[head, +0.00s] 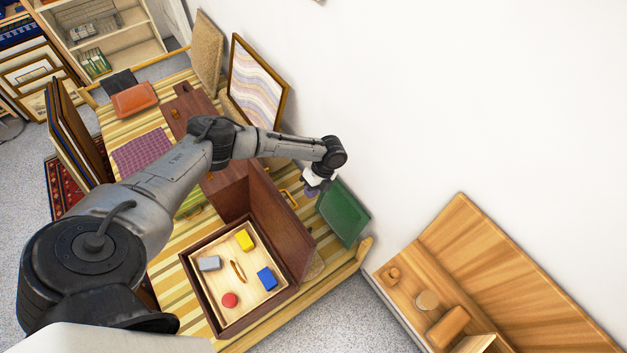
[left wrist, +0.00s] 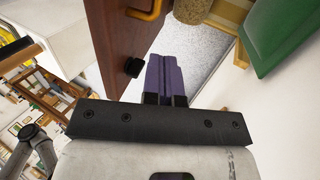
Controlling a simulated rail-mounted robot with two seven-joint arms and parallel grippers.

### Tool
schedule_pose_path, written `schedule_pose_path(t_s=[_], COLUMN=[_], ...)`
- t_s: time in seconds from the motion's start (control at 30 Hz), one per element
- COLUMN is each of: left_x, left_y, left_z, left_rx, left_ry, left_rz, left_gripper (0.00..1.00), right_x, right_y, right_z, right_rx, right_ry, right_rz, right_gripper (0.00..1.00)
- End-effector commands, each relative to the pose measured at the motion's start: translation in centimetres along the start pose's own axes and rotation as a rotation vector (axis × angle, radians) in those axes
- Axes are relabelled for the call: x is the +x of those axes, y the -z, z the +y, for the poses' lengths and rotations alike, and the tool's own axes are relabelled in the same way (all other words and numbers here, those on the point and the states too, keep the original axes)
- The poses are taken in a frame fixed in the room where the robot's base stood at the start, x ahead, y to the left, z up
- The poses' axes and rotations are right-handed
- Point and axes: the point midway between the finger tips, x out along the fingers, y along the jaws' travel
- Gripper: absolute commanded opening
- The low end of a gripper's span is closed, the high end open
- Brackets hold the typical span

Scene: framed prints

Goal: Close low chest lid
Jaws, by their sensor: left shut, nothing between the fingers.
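The low chest (head: 206,305) is dark brown with a pale tray inside. Its lid (head: 283,225) stands open, roughly upright, along the chest's wall-side edge. My left gripper (head: 311,190) is on the far side of the lid, between it and the white wall. In the left wrist view its purple fingers (left wrist: 166,78) are together and empty, beside the lid's brown panel (left wrist: 112,35). A yellow handle (left wrist: 150,10) and a small black block (left wrist: 133,67) are on that panel. I cannot tell whether the fingers touch the lid. My right gripper is not in view.
The chest holds a yellow block (head: 245,240), a blue block (head: 266,279), a grey block (head: 209,263) and a red disc (head: 229,300). A green panel (head: 343,213) leans by the wall near my gripper. A wooden bench (head: 470,265) stands at right.

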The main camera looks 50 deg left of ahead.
Motion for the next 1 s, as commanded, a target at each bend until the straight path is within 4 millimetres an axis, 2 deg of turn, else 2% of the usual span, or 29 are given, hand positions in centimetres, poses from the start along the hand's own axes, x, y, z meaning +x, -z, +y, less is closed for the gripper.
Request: schedule_pose_path(t_s=[0.2, 0.3, 0.5, 1.0], left_x=[3.9, 3.8, 4.4, 4.8], left_y=[0.0, -0.1, -0.1, -0.1], left_z=[0.1, 1.7, 3.3, 3.9], left_rx=[-0.001, 0.000, -0.001, -0.001], left_ry=[-0.002, -0.001, 0.001, 0.000], left_rz=[-0.001, -0.002, -0.001, 0.000], left_gripper=[0.00, 0.00, 0.00, 0.00], right_x=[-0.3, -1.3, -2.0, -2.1], right_y=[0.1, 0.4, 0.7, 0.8], right_z=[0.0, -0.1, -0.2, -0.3], right_rx=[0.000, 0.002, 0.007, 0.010], right_ry=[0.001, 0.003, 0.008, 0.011], right_rz=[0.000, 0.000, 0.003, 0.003], right_gripper=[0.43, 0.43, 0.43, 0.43])
